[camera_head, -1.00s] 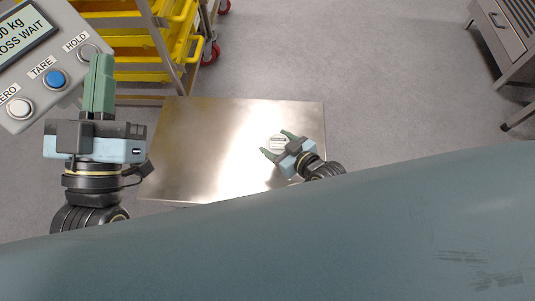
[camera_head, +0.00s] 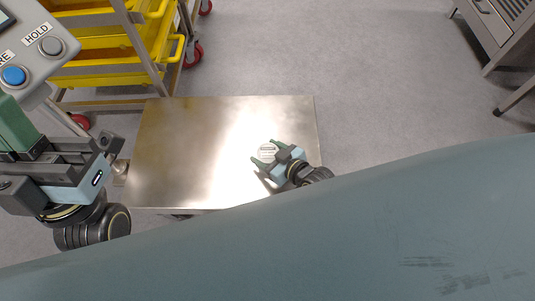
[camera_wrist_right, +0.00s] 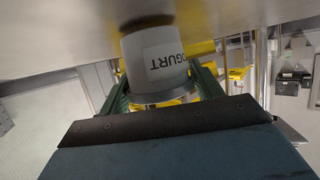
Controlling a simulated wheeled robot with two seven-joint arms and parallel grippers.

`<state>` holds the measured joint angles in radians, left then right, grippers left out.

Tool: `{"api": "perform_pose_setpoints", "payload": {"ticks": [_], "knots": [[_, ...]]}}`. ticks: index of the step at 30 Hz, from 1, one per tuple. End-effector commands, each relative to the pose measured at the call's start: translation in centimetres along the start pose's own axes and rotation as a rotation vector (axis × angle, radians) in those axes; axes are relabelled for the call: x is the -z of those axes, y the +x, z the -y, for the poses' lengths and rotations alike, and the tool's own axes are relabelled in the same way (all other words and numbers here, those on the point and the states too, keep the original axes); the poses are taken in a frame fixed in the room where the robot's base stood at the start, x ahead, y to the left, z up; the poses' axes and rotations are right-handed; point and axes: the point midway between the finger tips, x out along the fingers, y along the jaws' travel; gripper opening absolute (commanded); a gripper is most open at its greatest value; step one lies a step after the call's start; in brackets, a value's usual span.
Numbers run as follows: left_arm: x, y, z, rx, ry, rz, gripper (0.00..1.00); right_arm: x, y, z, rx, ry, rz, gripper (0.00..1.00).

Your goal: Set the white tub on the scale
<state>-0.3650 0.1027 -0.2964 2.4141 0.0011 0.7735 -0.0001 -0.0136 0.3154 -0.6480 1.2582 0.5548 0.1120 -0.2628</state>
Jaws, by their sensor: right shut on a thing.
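The white tub (camera_head: 267,152) shows by its round top, over the right part of the scale's bare steel platform (camera_head: 185,150). My right gripper (camera_head: 265,152) is shut on the tub, with one green finger on each side. In the right wrist view the tub (camera_wrist_right: 152,50) sits between the fingers (camera_wrist_right: 158,85), its printed label partly readable. Its base is close to the steel surface (camera_wrist_right: 60,25); I cannot tell whether it touches. My left gripper (camera_head: 18,128) is at the left edge, away from the tub; its finger opening is not clear.
The scale's button panel (camera_head: 35,60) is at the upper left. A rack (camera_head: 140,50) with yellow trays stands behind the platform. A grey cabinet (camera_head: 497,35) is at the upper right. The platform left of the tub is clear.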

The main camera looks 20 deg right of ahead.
Motion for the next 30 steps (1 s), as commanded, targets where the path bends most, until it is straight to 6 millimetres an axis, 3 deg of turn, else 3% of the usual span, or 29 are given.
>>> {"api": "perform_pose_setpoints", "payload": {"ticks": [13,14,18,30], "knots": [[0.37,-0.16,-0.02,-0.001,0.000,-0.027,0.00,-0.32,0.24,-0.03,0.000,0.000,-0.002,0.24],[0.40,-0.13,-0.02,-0.001,0.000,-0.028,0.00,-0.32,0.20,-0.02,0.000,0.000,-0.001,0.69],[0.39,-0.12,-0.02,-0.001,0.000,-0.027,0.00,-0.30,0.18,-0.01,0.000,0.000,-0.001,0.87],[0.10,0.17,-0.01,0.000,0.000,-0.005,0.00,0.05,-0.18,-0.08,0.000,-0.001,0.000,0.87]]}}
